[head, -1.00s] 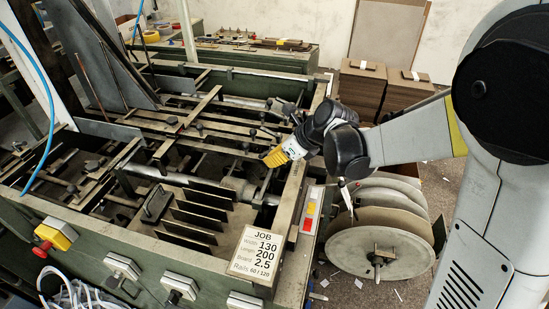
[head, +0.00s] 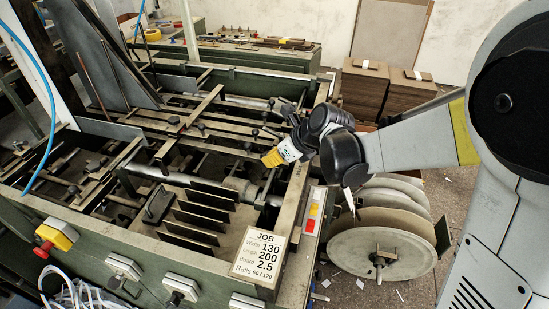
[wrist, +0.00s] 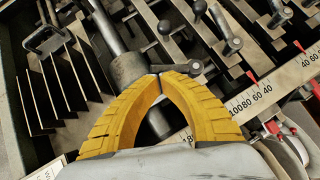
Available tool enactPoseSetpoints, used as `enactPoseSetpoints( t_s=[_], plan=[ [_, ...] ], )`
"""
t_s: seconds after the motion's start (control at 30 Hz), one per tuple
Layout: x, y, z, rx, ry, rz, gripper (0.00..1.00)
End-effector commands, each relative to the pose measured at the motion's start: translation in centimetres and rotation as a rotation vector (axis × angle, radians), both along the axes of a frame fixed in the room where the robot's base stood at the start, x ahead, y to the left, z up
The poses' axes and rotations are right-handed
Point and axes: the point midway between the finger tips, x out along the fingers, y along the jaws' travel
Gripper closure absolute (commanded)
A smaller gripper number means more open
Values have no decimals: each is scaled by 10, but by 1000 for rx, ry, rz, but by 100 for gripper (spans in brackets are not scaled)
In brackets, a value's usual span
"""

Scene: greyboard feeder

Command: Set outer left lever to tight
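My gripper (wrist: 160,76) has two yellow ribbed fingers that meet at the tips, with nothing seen between them. In the head view, my gripper (head: 266,161) hangs over the right part of the feeder frame. In the wrist view, a grey lever with a round knob (wrist: 194,67) lies right at the fingertips; I cannot tell whether they touch. More clamp levers show beyond: one with a dark knob (wrist: 165,27), one with a long handle (wrist: 222,24) and one at upper right (wrist: 279,17). Which is the outer left lever, and its setting, I cannot tell.
A round shaft with a collar (wrist: 128,68) runs left of the fingertips. Upright plates (wrist: 50,85) stand farther left. A numbered scale (wrist: 255,95) with red pointers lies at right. The job card (head: 259,252) sits on the front edge. Large discs (head: 380,252) stand outside the frame.

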Motion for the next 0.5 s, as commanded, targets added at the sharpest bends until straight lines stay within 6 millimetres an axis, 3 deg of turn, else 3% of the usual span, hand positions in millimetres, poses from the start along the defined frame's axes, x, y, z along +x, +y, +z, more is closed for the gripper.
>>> enactPoseSetpoints(
  t_s=[0.5],
  plan=[
    [8,25,0,1,-1,11,100]
  ],
)
